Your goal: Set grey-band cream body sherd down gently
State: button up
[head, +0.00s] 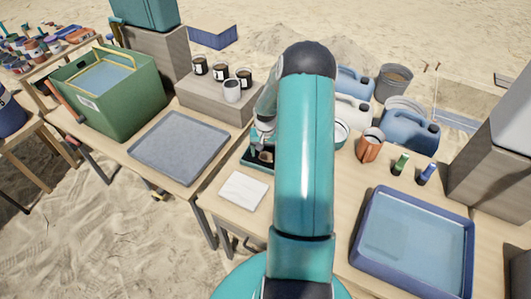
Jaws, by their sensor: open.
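My gripper (262,146) is at the middle of the head view, partly hidden by my own teal arm. It is open, low over a small dark tray (249,163) on the table. A small brownish-cream piece (266,156), which may be the sherd, shows in the tray just below the fingers. It is too small to make out a grey band. I cannot tell whether the fingers touch it. My arm hides the right side of the tray.
A white pad (243,191) lies in front of the small tray. An empty grey tray (178,148) and a green crate (112,92) stand left. A blue-rimmed tray (467,240), a copper-coloured pot (369,146) and jugs (408,131) stand right. A block with dark jars (216,98) stands behind.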

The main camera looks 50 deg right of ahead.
aim_at(266, 157)
notch_tip(266, 157, up, 11)
jog(key=s+a+r+n+t+h, duration=0.15)
jog(key=a+r+n, duration=0.25)
jog(key=a+r, duration=1.55)
jog(key=s+a+r+n+t, duration=0.2)
jog(key=s+a+r, duration=0.1)
jog(key=s+a, duration=0.4)
jog(key=s+a+r+n+t+y, duration=0.1)
jog(key=s+a+r+n+t, duration=0.1)
jog(key=s+a, duration=0.5)
notch_tip(266, 157, up, 2)
jog(key=a+n, duration=0.1)
jog(key=a, duration=0.2)
jog(key=shift+s+r, duration=0.25)
jog(key=shift+s, duration=0.05)
jog(key=shift+y, duration=0.25)
jog(key=shift+c, duration=0.4)
jog(key=c, duration=0.7)
jog(key=shift+d, duration=0.2)
jog(key=shift+c, duration=0.2)
